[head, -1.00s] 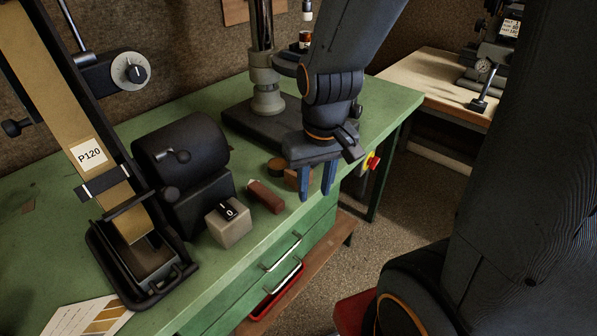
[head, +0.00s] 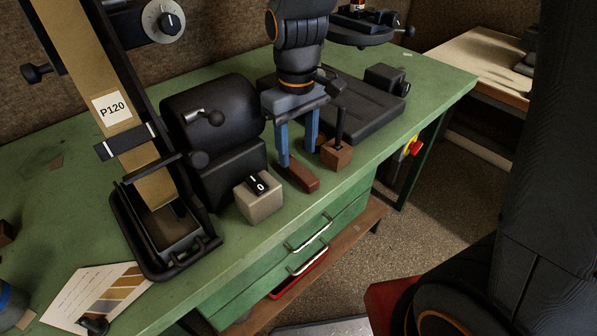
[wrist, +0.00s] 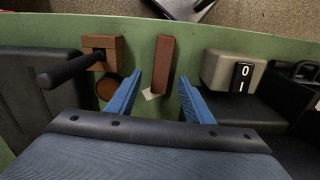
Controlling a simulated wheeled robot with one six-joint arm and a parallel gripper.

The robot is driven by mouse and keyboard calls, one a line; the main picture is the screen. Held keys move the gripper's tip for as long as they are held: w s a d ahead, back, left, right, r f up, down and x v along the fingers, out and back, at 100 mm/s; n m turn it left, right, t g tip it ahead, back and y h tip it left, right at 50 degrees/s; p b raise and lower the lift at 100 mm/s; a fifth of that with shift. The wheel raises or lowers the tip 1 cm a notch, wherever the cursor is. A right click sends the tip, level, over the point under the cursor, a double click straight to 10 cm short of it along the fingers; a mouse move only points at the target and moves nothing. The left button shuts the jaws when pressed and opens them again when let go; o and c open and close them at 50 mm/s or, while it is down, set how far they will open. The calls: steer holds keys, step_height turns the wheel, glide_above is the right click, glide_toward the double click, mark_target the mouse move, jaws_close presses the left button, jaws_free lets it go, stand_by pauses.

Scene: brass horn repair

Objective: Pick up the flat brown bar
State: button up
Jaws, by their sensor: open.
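The flat brown bar (head: 304,180) lies on the green bench near its front edge, beside the grey switch box. In the wrist view the bar (wrist: 164,60) lies lengthwise ahead of my gripper, its near end between the fingertip lines. My gripper (head: 298,156) points down with two blue fingers apart and nothing between them. Its fingers also show in the wrist view (wrist: 160,78), one to each side of the bar's near end. The left finger overlaps the bar's far end in the head view; I cannot tell the exact height above it.
A wooden block with a black handle (head: 337,154) stands just right of the bar. The grey switch box (head: 258,198) is at its left, by the black belt sander (head: 215,125). A round brown piece (wrist: 107,87) lies near the block. A black machine base (head: 360,105) is behind.

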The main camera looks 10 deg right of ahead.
mark_target(296, 167)
steer(key=shift+s+a+f+p, duration=0.1)
steer(key=shift+f+p, duration=0.25)
steer(key=shift+f, duration=1.6)
steer(key=c, duration=1.1)
steer(key=shift+c, duration=0.2)
